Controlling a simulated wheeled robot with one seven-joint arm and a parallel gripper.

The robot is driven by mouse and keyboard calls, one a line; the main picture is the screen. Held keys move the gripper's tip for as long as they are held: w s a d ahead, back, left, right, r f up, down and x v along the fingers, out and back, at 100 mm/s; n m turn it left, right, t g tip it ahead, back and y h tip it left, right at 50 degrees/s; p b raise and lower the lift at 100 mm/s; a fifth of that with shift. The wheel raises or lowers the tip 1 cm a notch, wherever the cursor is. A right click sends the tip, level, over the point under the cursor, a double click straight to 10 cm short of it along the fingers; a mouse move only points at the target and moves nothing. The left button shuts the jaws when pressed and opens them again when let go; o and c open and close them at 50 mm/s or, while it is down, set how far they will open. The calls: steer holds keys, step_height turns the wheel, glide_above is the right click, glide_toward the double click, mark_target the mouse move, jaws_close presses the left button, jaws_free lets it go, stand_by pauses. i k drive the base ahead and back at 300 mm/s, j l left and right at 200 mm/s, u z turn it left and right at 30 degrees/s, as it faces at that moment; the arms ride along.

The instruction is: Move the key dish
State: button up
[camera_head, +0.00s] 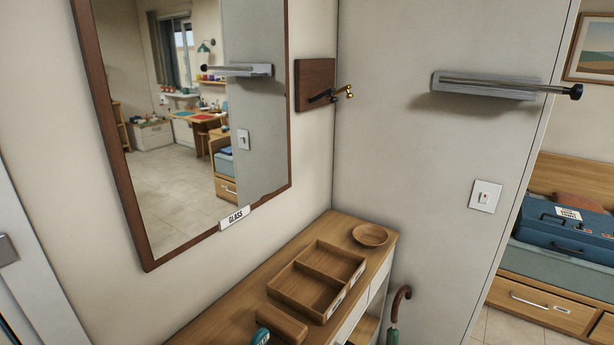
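A small round wooden dish (370,235), which looks like the key dish, sits upright at the far end of the narrow wooden console table (345,222). It looks empty, with no keys visible in it. It stands close to the far end wall and just beyond a wooden tray, apart from it. My gripper is not in this view.
A two-compartment wooden tray (335,289) lies mid-table. A brown block-like thing (282,326) and a teal object (261,337) are nearer. A mirror (146,251) hangs above. A peg board (315,84) and a grey wall rail (484,86) project. An umbrella handle (400,296) stands beside the table.

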mark_target(368, 236)
steer(key=i+l, duration=0.2)
steer(key=i, duration=0.25)
steer(key=i+l, duration=0.2)
steer(key=i, duration=0.3)
steer(key=z, duration=0.05)
